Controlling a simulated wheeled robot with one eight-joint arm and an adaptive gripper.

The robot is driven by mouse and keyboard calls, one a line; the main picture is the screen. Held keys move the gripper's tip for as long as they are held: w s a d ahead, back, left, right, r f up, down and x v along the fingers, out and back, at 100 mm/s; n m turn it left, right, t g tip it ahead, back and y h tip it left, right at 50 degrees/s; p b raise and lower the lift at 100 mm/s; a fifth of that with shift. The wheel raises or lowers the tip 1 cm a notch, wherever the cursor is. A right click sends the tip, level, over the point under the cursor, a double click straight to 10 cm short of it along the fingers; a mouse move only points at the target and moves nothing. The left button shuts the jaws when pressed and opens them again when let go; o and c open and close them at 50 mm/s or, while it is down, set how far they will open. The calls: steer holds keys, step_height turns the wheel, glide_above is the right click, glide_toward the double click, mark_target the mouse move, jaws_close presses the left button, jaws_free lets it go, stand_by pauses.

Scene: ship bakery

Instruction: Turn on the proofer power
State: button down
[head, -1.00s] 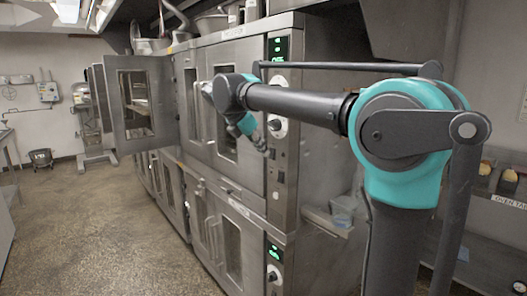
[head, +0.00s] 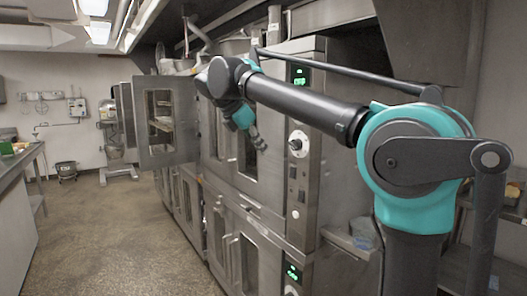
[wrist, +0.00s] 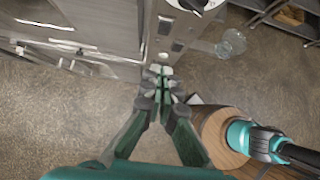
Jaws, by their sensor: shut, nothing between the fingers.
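A stainless stack of two cabinets with glass doors stands right of centre in the head view. The upper control panel (head: 304,115) has a lit green display (head: 300,77), a round knob (head: 299,144) and small switches (head: 293,173) below it. The lower unit also has a lit green display (head: 292,272). I cannot tell which unit is the proofer. My gripper (head: 261,146) is shut and empty, left of the upper knob in the picture. In the wrist view its closed fingertips (wrist: 163,71) appear just below the panel's switches (wrist: 177,45); the remaining gap is unclear.
An open glass door (head: 163,122) sticks out into the aisle further left. A counter (head: 20,185) runs along the left edge. The floor (head: 115,235) between is clear. The wrist view shows a clear jar-like object (wrist: 231,43) to the right.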

mark_target(292, 173)
steer(key=shift+f, duration=0.1)
steer(key=shift+s+a+f, duration=0.1)
steer(key=shift+a+f, duration=0.15)
steer(key=shift+f, duration=0.4)
steer(key=shift+w+d+r+x, duration=0.2)
steer(key=shift+d+r+x, duration=0.1)
steer(key=shift+x, duration=1.85)
steer(key=shift+w+d+r+x, duration=0.25)
steer(key=shift+x, duration=1.85)
steer(key=shift+w+d+r+x, duration=0.2)
steer(key=shift+d+r+x, duration=0.1)
steer(key=shift+x, duration=1.85)
steer(key=shift+d, duration=0.1)
